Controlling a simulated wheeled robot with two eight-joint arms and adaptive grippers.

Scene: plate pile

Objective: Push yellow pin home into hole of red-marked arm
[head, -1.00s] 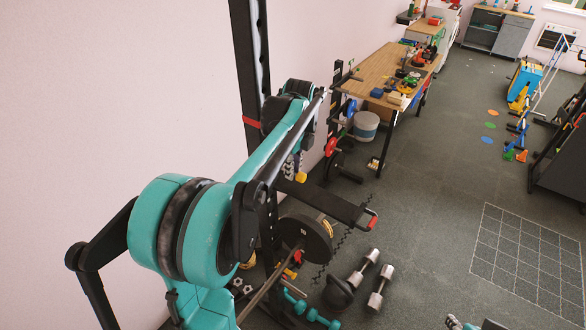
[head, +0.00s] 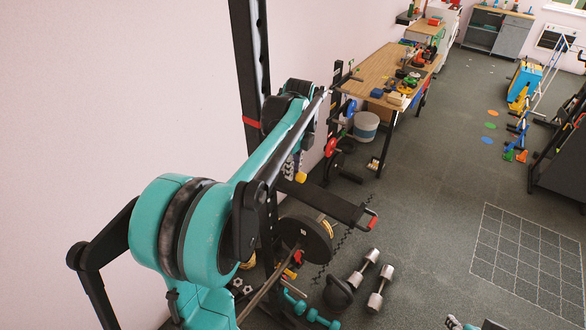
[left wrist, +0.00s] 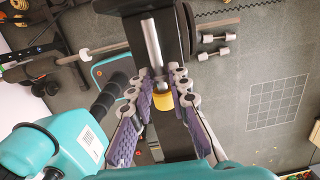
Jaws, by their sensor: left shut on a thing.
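The yellow pin's knob (head: 301,177) shows beside the dark rack upright. In the left wrist view the yellow pin (left wrist: 163,103) sits between my purple-padded fingers, in front of a black bar. My left gripper (head: 295,168) is shut on it; the fingers also show in the left wrist view (left wrist: 164,84). A silver rod (left wrist: 152,42) lies above the knob; I cannot tell whether it belongs to the pin. The red-marked arm (head: 340,206) is black with a red end and juts out from the rack. The hole is hidden. A small part of my right gripper (head: 455,322) seems to show at the bottom edge.
The black rack upright (head: 248,75) with a red band stands close to the wall. A weight plate (head: 306,238), a kettlebell (head: 337,291) and dumbbells (head: 377,290) lie below. A workbench (head: 380,75) stands behind. The floor to the right is mostly clear.

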